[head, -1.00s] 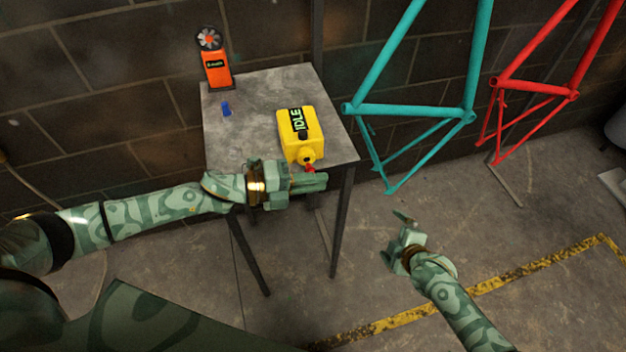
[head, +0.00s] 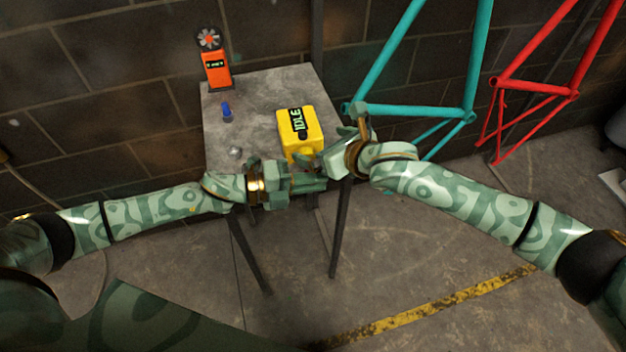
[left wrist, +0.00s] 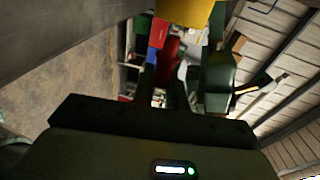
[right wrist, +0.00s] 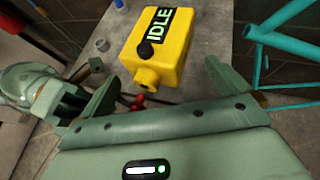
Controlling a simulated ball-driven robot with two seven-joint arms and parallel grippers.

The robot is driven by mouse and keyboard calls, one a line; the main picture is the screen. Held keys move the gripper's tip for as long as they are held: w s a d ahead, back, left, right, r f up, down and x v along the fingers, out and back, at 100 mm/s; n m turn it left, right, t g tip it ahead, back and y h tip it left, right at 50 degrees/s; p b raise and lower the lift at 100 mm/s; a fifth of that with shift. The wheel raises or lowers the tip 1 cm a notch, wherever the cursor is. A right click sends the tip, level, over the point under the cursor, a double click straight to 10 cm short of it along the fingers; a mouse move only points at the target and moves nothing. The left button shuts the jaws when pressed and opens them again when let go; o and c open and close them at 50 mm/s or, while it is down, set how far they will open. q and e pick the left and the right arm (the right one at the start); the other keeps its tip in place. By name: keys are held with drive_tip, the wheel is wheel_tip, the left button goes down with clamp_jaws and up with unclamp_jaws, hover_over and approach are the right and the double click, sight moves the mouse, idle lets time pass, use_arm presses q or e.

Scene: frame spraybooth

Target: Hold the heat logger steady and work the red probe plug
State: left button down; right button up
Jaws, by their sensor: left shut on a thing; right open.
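The yellow heat logger (head: 298,125), marked IDLE, stands near the table's front right corner. It fills the middle of the right wrist view (right wrist: 172,50), its round socket facing the front edge. The red probe plug (right wrist: 138,102) shows just below that socket; I cannot tell how far it is seated. My left gripper (head: 312,183) is at the table's front edge, shut on the red plug, which shows between its fingers in the left wrist view (left wrist: 168,52). My right gripper (head: 338,143) is open at the logger's right front, its fingers apart with the logger beyond them.
An orange fan meter (head: 216,68) stands at the table's back left. A blue piece (head: 227,112) and a small grey piece (head: 235,152) stand on the left of the table (head: 260,95). A teal frame (head: 415,110) hangs close behind my right gripper; a red frame (head: 535,88) is farther right.

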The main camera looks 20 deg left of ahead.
sight(303, 139)
drive_tip(key=x, duration=0.8)
drive_tip(key=shift+w+a+f, duration=0.15)
drive_tip(key=shift+a, duration=0.1)
drive_tip(key=c, duration=0.9)
drive_tip(key=shift+c, duration=0.5)
idle(0.8)
drive_tip(key=o, duration=0.8)
drive_tip(key=shift+o, duration=0.2)
